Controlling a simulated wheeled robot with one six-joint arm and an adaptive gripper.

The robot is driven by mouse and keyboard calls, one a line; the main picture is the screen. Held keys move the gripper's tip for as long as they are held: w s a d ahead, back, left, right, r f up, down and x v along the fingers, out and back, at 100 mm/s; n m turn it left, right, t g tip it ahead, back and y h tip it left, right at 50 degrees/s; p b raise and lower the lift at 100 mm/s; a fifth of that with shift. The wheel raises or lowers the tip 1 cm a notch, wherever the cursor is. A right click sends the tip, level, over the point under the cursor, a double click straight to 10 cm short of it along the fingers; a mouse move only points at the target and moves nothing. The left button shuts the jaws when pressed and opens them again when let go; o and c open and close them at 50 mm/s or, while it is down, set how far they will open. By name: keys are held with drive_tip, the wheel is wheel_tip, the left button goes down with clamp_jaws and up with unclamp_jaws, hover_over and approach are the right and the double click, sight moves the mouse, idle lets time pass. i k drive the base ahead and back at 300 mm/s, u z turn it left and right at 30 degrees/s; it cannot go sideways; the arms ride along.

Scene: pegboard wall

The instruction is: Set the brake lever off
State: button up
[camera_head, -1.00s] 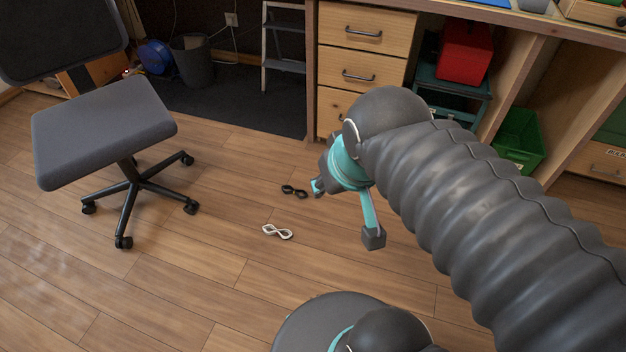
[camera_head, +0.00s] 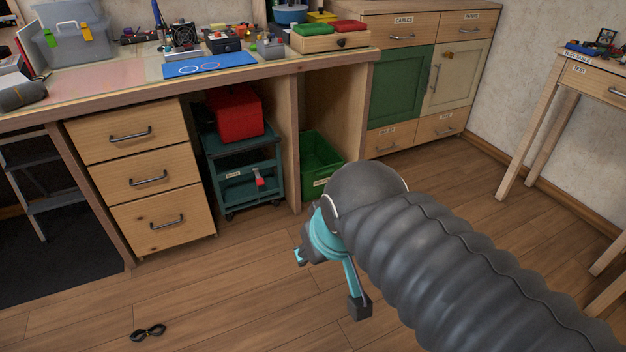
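A small red lever (camera_head: 259,181), which looks like the brake lever, sits on the front of a teal wheeled cart (camera_head: 238,153) under the workbench. Its exact setting is too small to tell. My gripper (camera_head: 329,283) hangs over the floor to the lower right of the cart, apart from it in the picture. Its teal and dark fingers are spread, with nothing visible between them.
A red box (camera_head: 235,114) rests on the cart. A drawer unit (camera_head: 130,180) stands left of the cart and a green crate (camera_head: 320,165) right of it. Dark cuffs (camera_head: 148,333) lie on the floor, which is otherwise mostly clear.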

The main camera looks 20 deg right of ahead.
sight(260, 181)
drive_tip(key=z, duration=0.1)
drive_tip(key=k, duration=0.65)
drive_tip(key=u, duration=0.8)
drive_tip(key=i, duration=1.4)
drive_tip(key=z, duration=0.7)
